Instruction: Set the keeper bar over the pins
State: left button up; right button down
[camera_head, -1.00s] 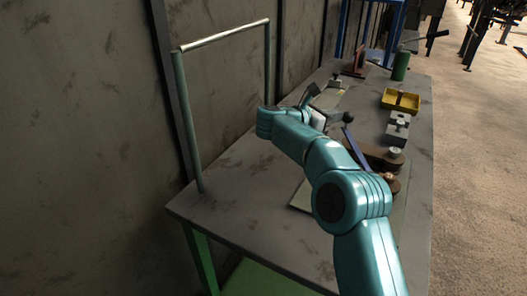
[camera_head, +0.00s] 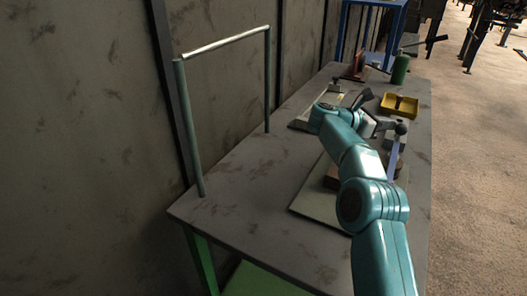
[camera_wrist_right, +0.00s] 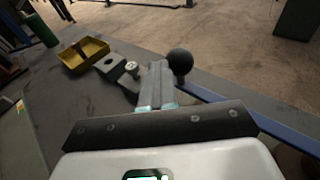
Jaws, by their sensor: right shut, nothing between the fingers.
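A blue bar with a black ball knob (camera_head: 401,129) is the likeliest keeper bar; its shaft (camera_head: 393,162) runs back toward me, and its near end is hidden by my arm. My right gripper (camera_head: 386,127) is shut and empty beside the ball knob. In the right wrist view, the shut fingers (camera_wrist_right: 157,72) lie just left of the knob (camera_wrist_right: 180,62), and the blue shaft (camera_wrist_right: 255,121) runs off to the right. I cannot tell whether they touch. No pins can be made out for certain. My left gripper is not in view.
A grey block with a hole and a silver knob (camera_wrist_right: 131,68) stands just beyond the fingers. A yellow tray (camera_head: 400,105) and a green cylinder (camera_head: 400,69) stand farther back. A pale plate (camera_head: 309,203) lies on the table. The table's left front (camera_head: 240,195) is clear.

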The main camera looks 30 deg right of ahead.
jog(key=shift+s+d+m+g, duration=0.3)
jog(key=shift+s+d+g, duration=0.05)
jog(key=shift+s+g, duration=0.05)
jog(key=v, duration=1.7)
jog(key=shift+t, duration=0.3)
jog(key=shift+w, duration=0.15)
jog(key=shift+r, duration=0.1)
jog(key=shift+a, duration=0.1)
